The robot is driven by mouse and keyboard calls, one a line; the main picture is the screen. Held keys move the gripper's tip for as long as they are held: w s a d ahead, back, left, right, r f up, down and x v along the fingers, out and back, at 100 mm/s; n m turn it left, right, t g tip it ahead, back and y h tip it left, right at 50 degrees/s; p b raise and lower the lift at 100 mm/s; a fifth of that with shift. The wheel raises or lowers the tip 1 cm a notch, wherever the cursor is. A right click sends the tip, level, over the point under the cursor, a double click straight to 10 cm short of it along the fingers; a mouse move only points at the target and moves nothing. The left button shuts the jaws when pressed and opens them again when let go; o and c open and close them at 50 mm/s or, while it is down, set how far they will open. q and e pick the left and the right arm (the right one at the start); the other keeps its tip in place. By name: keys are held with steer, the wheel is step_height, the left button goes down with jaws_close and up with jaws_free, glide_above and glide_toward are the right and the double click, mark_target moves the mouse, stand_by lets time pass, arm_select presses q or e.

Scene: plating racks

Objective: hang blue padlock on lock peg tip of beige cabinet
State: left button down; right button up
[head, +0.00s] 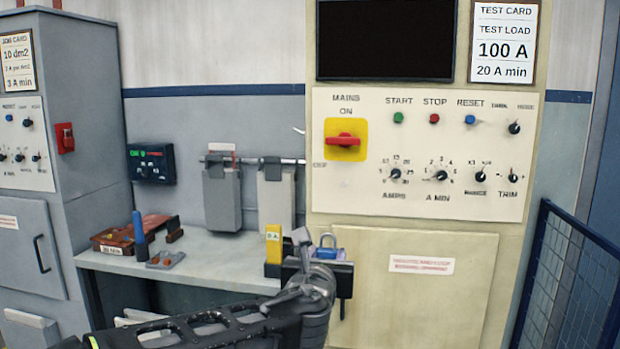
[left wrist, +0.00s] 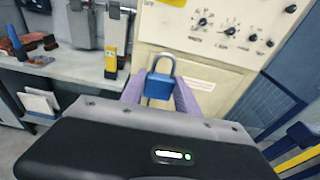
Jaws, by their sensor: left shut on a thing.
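The blue padlock (head: 327,252) with its grey shackle upward is in front of the beige cabinet (head: 400,250). In the left wrist view the padlock (left wrist: 160,89) sits between the two fingers of my left gripper (left wrist: 158,98), which is shut on it. The padlock is upright, with its shackle pointing away from the gripper. In the head view my left wrist hides part of the gripper. The cabinet's red mains switch (head: 343,141) on a yellow plate is above the padlock. I cannot clearly make out the lock peg tip. My right gripper is not in view.
A grey bench (head: 190,268) stands left of the cabinet, with a red-brown tray (head: 118,240), a blue-handled tool (head: 140,228) and a yellow tester (head: 273,245). Grey holders (head: 222,195) hang from a rail above it. A blue mesh fence (head: 575,280) stands at the right.

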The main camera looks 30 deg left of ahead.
arm_select(q)
steer(key=w+d+f+n+y, duration=0.1)
steer(key=d+f, duration=0.5)
steer(key=f, duration=0.6)
steer(key=d+f+y, duration=0.1)
steer(key=d+f, duration=0.4)
steer(key=f, duration=0.7)
steer(key=s+a+f+n+g+y, duration=0.3)
steer(key=s+f+n+g+y, duration=0.2)
steer(key=s+f, duration=0.6)
step_height(320, 180, down, 3)
steer(key=shift+s+r+n+y, duration=0.15)
steer(key=shift+s+n+y, duration=0.15)
steer(key=shift+n+y, duration=0.2)
